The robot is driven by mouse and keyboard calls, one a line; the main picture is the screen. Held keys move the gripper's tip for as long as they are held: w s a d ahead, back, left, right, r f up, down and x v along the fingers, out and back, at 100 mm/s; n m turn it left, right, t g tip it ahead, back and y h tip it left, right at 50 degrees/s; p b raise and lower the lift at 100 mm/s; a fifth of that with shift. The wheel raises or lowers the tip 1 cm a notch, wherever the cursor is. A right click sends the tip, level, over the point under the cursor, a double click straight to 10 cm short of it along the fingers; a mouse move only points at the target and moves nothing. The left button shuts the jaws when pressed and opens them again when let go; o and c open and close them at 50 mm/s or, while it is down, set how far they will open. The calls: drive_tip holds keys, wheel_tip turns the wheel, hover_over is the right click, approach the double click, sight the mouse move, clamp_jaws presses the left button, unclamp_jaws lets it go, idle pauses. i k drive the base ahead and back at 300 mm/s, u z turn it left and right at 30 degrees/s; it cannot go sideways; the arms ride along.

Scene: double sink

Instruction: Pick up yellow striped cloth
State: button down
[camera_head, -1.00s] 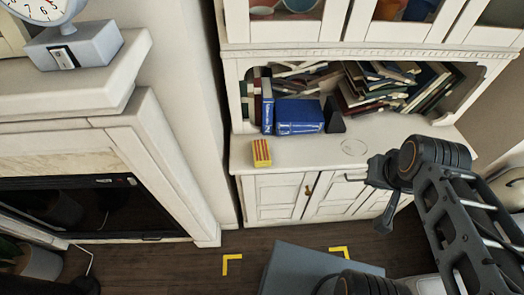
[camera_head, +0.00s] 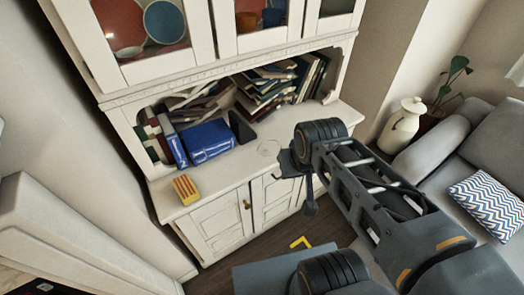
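A small yellow block with red stripes (camera_head: 185,189) sits on the front left corner of the white cabinet's counter (camera_head: 225,172); it looks like a folded striped cloth. My gripper (camera_head: 309,205) hangs at the end of my arm, in front of the cabinet and to the right of the cloth, well apart from it. Its fingers are small and dark, and I cannot tell whether they are open or shut. Nothing hides the cloth.
Blue books (camera_head: 208,141) stand on the counter behind the cloth, with piled books (camera_head: 265,90) further right. A white jug (camera_head: 402,124) and a grey sofa (camera_head: 455,150) are at the right.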

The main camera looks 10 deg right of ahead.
sight(187, 191)
drive_tip(key=u, duration=0.5)
drive_tip(key=k, duration=1.25)
drive_tip(key=z, duration=0.15)
drive_tip(key=i, duration=1.4)
drive_tip(key=u, duration=0.85)
drive_tip(key=i, duration=0.35)
drive_tip(key=u, duration=0.45)
